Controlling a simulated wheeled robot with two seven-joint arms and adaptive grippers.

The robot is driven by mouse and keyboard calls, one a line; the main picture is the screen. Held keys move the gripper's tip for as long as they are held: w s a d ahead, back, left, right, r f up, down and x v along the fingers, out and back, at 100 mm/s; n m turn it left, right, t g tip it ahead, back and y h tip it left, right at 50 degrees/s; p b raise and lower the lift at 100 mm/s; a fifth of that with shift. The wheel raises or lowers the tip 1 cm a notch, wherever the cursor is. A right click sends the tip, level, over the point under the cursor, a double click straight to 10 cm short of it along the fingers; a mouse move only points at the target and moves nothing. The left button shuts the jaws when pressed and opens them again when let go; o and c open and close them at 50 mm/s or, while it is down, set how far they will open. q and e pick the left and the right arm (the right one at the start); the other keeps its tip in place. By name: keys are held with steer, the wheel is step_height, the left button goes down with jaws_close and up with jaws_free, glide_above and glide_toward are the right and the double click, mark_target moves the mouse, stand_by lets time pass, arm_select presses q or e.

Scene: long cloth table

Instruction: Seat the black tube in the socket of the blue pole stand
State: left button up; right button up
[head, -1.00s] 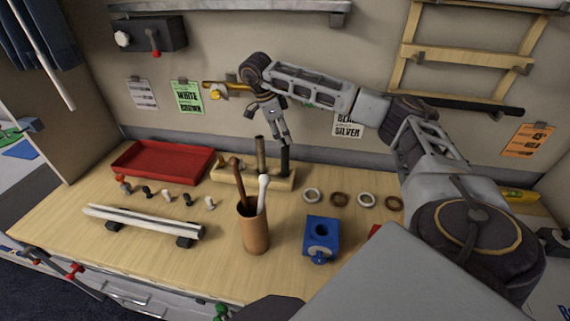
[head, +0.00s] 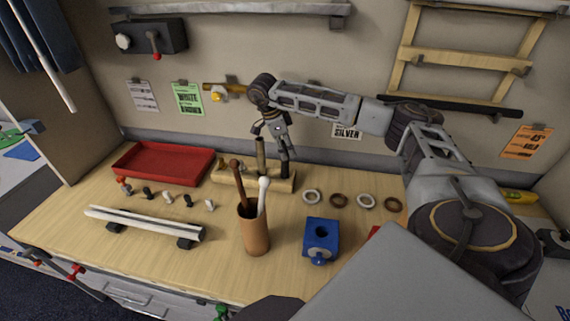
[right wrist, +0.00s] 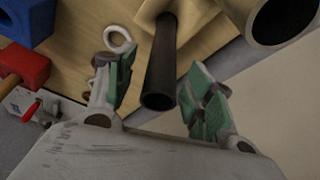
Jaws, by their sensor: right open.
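The black tube (head: 285,170) stands upright in a wooden block (head: 229,179) at the back of the table, at the block's right end. My right gripper (head: 284,152) points down over the tube's top and is open. In the right wrist view, the tube (right wrist: 161,62) shows between the two spread green-padded fingers of my right gripper (right wrist: 160,95), with a gap on each side. The blue pole stand (head: 318,247) sits at the front middle, its round dark socket facing up and empty. My left gripper is not in view.
A brown tube (head: 261,155) stands in the block beside the black one. A cup (head: 256,238) with two rods stands in front. Several rings, including a white one (head: 312,196), lie to the right. A red tray (head: 160,180) is back left.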

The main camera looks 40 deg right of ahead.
mark_target(288, 154)
steer(key=x, duration=0.4)
steer(key=shift+p, duration=0.3)
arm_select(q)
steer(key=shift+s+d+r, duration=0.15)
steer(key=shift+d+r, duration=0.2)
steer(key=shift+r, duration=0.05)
arm_select(e)
steer(key=shift+a, duration=0.1)
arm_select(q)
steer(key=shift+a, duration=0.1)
arm_select(e)
steer(key=shift+c, duration=0.5)
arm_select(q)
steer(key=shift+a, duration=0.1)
arm_select(e)
steer(key=c, duration=1)
steer(key=shift+r, duration=0.2)
steer(key=shift+c, duration=0.2)
